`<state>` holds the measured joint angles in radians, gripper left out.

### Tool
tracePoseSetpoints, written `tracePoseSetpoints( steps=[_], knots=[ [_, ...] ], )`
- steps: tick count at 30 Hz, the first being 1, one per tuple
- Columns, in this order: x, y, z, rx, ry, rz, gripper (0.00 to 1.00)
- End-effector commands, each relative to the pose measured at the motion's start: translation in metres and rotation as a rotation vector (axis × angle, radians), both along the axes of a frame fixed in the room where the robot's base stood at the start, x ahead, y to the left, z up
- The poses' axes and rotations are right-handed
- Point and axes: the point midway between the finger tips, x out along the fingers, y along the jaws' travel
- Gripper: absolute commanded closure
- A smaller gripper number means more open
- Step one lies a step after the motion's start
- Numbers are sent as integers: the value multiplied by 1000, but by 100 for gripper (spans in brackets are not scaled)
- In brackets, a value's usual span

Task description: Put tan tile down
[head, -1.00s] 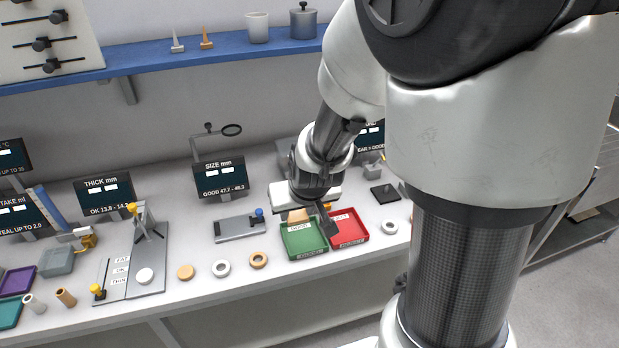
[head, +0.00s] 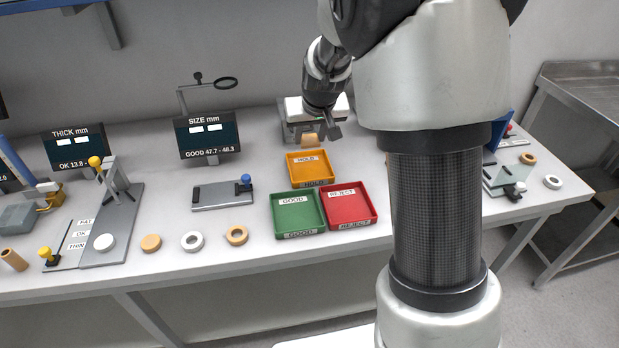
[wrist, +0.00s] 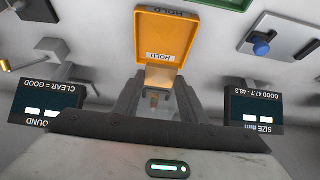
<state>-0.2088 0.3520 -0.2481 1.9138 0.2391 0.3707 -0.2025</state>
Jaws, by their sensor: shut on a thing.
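My gripper (head: 322,130) is shut on the tan tile (head: 310,140). In the head view they are just beyond the far edge of the orange HOLD tray (head: 308,172), with the tile apparently off the bench. In the wrist view the tile (wrist: 161,76) is between the two fingers, near the edge of the orange tray (wrist: 167,28) with its HOLD label. The tray looks empty in both views. I cannot tell the exact height of the tile.
A green GOOD tray (head: 298,220) and a red REJECT tray (head: 350,212) stand in front of the orange tray, both empty. A size gauge (head: 222,195) lies to the left. Rings and discs line the bench's front edge.

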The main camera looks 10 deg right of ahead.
Motion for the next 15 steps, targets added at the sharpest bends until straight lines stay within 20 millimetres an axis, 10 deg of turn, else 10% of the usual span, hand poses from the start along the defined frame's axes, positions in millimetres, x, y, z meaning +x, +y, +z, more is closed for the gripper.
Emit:
tracePoseSetpoints(
  steps=[15],
  knots=[
    [-1, -1, -71, 0, 4, -1, 87]
  ],
)
